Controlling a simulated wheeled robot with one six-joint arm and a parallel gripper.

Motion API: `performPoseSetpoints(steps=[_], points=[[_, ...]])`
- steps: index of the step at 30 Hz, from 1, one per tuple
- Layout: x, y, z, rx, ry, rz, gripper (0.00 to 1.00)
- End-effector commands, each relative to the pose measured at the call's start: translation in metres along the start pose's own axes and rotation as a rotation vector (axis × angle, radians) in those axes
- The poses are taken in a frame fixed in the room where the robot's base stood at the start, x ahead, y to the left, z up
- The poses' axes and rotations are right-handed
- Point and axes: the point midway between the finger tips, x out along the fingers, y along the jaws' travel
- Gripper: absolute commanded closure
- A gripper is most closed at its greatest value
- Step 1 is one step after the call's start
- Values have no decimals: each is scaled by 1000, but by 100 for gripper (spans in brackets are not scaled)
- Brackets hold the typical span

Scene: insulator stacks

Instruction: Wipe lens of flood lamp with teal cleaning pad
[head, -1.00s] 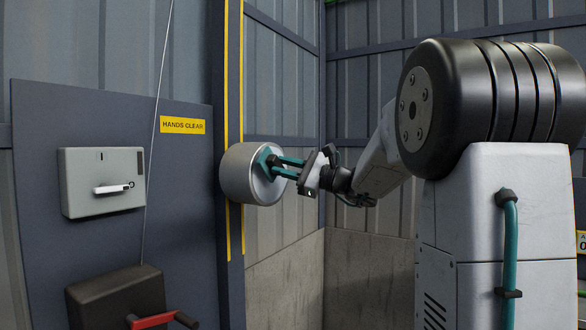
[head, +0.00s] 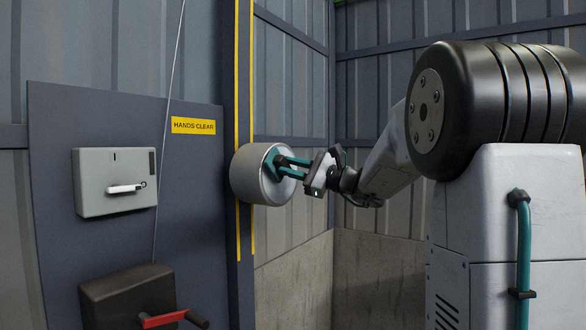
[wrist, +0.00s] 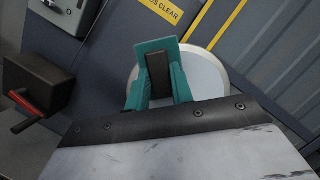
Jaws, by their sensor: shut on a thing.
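The flood lamp (head: 252,174) is a grey-white drum fixed to the dark blue post, with its round face turned toward my arm. In the wrist view its pale lens (wrist: 209,78) shows around and to the right of my fingers. My gripper (head: 284,163) has teal fingers that reach the lens face. In the wrist view my gripper (wrist: 158,72) is closed around a dark block, which seems to be the grip of the cleaning pad (wrist: 157,72). The pad's wiping side is hidden, so I cannot tell for certain that it touches the lens.
A grey box with a white handle (head: 115,182) and a dark winch box with a red crank (head: 128,298) are on the blue panel (head: 190,215) at left. A yellow sign (head: 193,125) is above. Corrugated walls stand behind; open space lies below the lamp.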

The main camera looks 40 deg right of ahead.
Motion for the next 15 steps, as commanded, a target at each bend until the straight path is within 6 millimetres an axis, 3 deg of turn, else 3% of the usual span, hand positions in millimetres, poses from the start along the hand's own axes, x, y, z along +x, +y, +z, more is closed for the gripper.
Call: performPoseSetpoints(steps=[15], points=[[10,0,-3,0,0,0,95]])
